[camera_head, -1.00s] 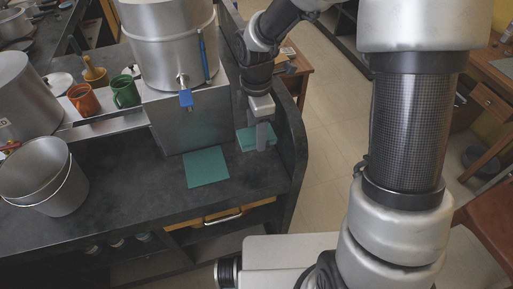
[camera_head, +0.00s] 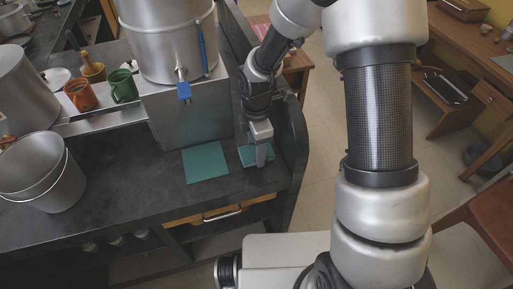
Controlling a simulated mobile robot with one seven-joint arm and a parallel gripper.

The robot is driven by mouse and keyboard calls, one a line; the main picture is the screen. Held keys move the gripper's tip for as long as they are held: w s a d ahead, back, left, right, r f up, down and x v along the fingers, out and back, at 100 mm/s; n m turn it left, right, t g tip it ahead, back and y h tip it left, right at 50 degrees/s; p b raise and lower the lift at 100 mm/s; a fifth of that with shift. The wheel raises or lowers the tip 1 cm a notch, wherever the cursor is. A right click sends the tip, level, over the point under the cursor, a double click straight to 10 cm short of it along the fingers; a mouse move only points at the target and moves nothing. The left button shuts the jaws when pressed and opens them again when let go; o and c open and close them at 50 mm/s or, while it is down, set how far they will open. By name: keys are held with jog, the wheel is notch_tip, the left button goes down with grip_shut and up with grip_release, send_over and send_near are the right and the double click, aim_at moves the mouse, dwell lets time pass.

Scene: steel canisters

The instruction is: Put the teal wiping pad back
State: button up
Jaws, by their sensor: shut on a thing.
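The teal wiping pad (camera_head: 248,153) is at my gripper (camera_head: 261,158), to the right of a flat teal square (camera_head: 205,163) on the dark counter. My gripper points down and is shut on the pad, and its fingers cover part of it. I cannot tell whether the pad touches the counter or is held just above it. The flat teal square lies in front of the steel box, with a narrow strip of bare counter between it and the pad.
A large steel canister (camera_head: 165,40) with a blue-handled tap stands on a steel box (camera_head: 190,115) just left of my arm. A steel bucket (camera_head: 45,180) stands at the left. The counter's right edge is close to my gripper.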

jog(key=shift+f, duration=0.15)
jog(key=o, duration=1)
